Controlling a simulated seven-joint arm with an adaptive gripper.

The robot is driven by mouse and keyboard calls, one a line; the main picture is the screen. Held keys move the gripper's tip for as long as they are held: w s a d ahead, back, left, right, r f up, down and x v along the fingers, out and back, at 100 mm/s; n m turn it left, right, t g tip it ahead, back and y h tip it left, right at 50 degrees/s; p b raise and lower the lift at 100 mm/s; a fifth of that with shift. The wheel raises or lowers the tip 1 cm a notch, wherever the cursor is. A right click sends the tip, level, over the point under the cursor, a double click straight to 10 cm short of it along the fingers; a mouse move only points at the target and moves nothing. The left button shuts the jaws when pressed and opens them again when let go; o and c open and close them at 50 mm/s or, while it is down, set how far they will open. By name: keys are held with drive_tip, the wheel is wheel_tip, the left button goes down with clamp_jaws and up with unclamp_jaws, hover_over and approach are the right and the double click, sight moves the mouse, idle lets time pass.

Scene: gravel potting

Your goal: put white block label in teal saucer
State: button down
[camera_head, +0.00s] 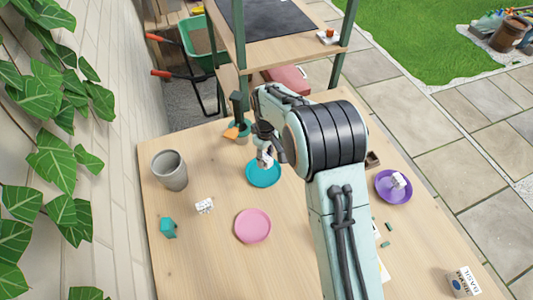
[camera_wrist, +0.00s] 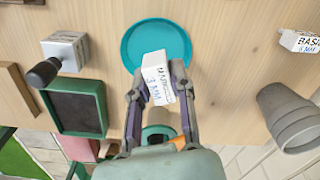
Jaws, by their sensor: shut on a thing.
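My gripper (camera_head: 265,157) is shut on a white block label (camera_wrist: 155,76) with dark lettering, part of which reads "3 MM". The block is tilted between the two fingertips in the wrist view. The teal saucer (camera_wrist: 178,30) lies flat behind the block there, partly hidden by it. In the head view the teal saucer (camera_head: 264,177) sits on the wooden table, with the held block over its far part. I cannot tell whether the block touches the saucer. The saucer looks otherwise empty.
A pink saucer (camera_head: 253,226), another white block (camera_head: 204,205), a grey pot (camera_head: 169,172) and a teal block (camera_head: 168,228) stand nearby. A purple saucer (camera_head: 394,195) holds a white block at the right.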

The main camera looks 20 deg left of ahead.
drive_tip(key=shift+w+a+f, duration=0.3)
drive_tip(key=shift+w+f, duration=0.1)
drive_tip(key=shift+f, duration=0.15)
drive_tip(key=shift+w+a+f, duration=0.3)
drive_tip(key=shift+w+f, duration=0.05)
drive_tip(key=shift+f, duration=0.2)
drive_tip(key=shift+w+a+f, duration=0.1)
drive_tip(key=shift+f, duration=1.55)
drive_tip(key=shift+f, duration=0.15)
drive_tip(key=c, duration=1)
unclamp_jaws()
wheel_tip(320, 180, up, 12)
drive_tip(key=shift+r, duration=0.2)
